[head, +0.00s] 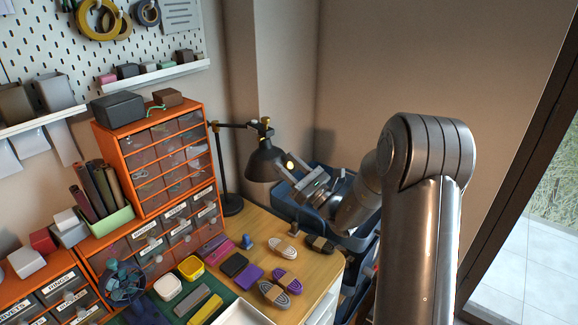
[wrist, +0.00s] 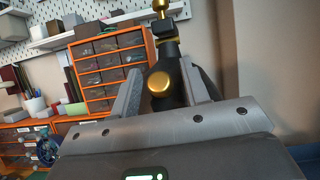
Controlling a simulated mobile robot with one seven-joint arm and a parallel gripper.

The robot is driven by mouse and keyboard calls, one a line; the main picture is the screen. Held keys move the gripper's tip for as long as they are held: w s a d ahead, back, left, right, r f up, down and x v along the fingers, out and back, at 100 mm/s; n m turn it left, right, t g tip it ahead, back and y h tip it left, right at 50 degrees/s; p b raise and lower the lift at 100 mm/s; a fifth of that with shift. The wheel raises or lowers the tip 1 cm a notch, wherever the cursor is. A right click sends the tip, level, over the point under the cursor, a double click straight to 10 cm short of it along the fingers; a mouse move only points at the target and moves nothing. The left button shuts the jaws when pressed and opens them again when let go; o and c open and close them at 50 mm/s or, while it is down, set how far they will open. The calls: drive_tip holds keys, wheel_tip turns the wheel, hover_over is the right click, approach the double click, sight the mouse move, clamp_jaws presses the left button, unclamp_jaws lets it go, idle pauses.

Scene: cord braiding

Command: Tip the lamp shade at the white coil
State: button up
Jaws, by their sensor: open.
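In the wrist view the dark lamp head (wrist: 163,57) with a round gold knob shows between the fingers. My gripper (head: 291,181) is open, just right of the shade in the head view; it also shows in the wrist view (wrist: 163,80). I cannot tell whether a finger touches the lamp. The white coil (head: 283,248) lies on the wooden table, below and slightly right of the shade.
A dark-and-tan coil (head: 320,244) lies right of the white coil, with purple ones (head: 286,279) nearer. The orange drawer cabinet (head: 205,121) stands left of the lamp. Blue bins (head: 282,195) are beyond the table's right edge.

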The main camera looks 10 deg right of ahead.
drive_tip(key=v, duration=1)
drive_tip(key=shift+s+d+f, duration=0.2)
drive_tip(key=shift+d, duration=0.1)
